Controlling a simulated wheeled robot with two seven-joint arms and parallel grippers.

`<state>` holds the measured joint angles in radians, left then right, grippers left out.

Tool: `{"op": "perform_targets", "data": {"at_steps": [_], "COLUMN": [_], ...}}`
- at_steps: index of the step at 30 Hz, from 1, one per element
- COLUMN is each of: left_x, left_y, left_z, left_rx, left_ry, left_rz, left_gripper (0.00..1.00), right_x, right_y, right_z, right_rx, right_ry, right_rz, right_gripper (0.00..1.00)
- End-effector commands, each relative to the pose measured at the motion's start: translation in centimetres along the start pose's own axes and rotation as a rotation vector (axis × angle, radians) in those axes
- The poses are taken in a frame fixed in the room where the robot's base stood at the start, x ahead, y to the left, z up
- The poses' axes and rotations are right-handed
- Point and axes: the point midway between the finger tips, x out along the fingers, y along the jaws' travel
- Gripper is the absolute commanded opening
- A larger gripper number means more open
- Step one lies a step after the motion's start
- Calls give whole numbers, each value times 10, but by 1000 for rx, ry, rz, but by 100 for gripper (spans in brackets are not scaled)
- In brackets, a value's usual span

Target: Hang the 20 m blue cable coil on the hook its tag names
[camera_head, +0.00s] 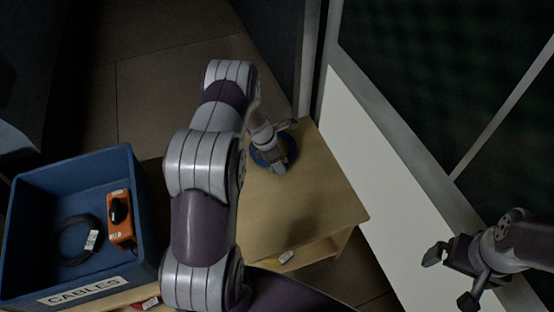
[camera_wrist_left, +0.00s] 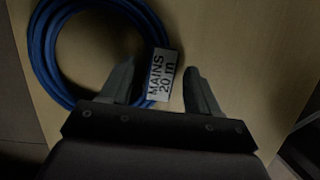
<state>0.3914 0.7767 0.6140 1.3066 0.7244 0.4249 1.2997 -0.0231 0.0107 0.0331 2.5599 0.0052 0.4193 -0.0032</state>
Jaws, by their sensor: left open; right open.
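The blue cable coil (camera_head: 262,156) lies on the wooden table at its far left corner, partly covered by my left gripper. In the left wrist view the coil (camera_wrist_left: 42,52) lies flat at the upper left, with a white tag (camera_wrist_left: 162,74) reading "MAINS 20 m". My left gripper (camera_head: 285,145) is open, and its fingers (camera_wrist_left: 160,80) are above the tag's side of the coil. I cannot tell whether a finger touches the coil. My right gripper (camera_head: 453,277) is open and empty at the lower right, away from the table. No hook shows clearly.
A blue crate (camera_head: 150,215) labelled "CABLES" at the left holds a black coil (camera_head: 65,258) with a tag and an orange device (camera_head: 119,218). The wooden table (camera_head: 310,205) is mostly clear. A white panel (camera_head: 375,160) stands right.

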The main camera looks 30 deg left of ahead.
Motion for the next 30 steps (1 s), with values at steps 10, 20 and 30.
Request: {"op": "perform_targets", "data": {"at_steps": [10,20,30], "left_x": [-84,-137,-251], "left_y": [0,-13,-197], "left_z": [-3,7,42], "left_rx": [-2,141,2031], "left_ry": [-1,16,180], "left_rz": [3,-6,-162], "left_gripper": [61,61,61], "right_x": [-34,-45,-44], "right_y": [0,0,0], "right_z": [-4,-5,-5], "right_rx": [0,0,0], "right_ry": [0,0,-1], "right_rz": [0,0,0], "right_gripper": [100,100,100]}}
